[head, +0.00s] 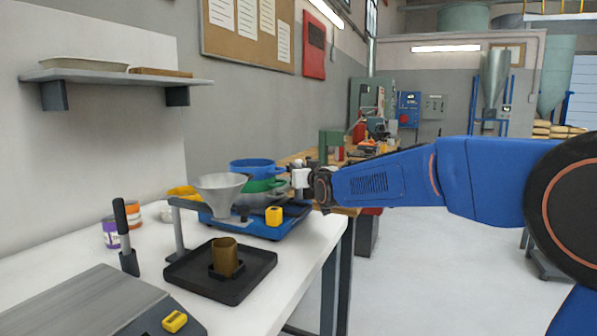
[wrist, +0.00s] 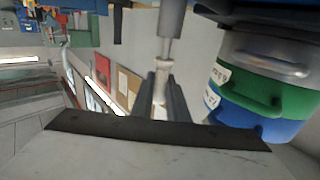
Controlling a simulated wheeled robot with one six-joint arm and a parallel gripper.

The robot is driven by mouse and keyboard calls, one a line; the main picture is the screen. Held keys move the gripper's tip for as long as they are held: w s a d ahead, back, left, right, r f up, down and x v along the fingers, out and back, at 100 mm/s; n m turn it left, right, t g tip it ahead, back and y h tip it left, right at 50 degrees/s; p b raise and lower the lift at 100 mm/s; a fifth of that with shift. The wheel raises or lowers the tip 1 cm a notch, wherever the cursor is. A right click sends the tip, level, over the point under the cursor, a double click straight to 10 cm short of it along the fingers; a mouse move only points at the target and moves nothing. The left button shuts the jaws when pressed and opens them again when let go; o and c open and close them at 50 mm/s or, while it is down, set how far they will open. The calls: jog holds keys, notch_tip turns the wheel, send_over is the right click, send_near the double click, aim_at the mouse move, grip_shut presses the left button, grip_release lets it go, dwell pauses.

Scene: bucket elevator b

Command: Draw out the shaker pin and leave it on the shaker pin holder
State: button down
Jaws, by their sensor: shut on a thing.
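My gripper (wrist: 162,95) is shut on a slim pale metal pin, which I take for the shaker pin (wrist: 161,80). In the wrist view the pin lies between the two dark fingers, in line with a grey rod beyond; I cannot tell whether they touch. In the head view my gripper (head: 300,180) is right beside the sieve stack (head: 262,185) on the blue shaker (head: 262,224); the pin is too small to make out there. The stack's grey, green and blue rings show close by at right in the wrist view (wrist: 275,95). I cannot identify the pin holder for certain.
A grey funnel (head: 220,190) stands on a bracket left of the shaker. A brown cup (head: 226,257) is on a black tray (head: 190,282). A black-handled tool (head: 122,218) stands upright in a black block. A scale (head: 85,308) is at front left.

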jog(key=shift+r, duration=1.9)
jog(key=shift+r, duration=0.3)
jog(key=shift+r, duration=1.9)
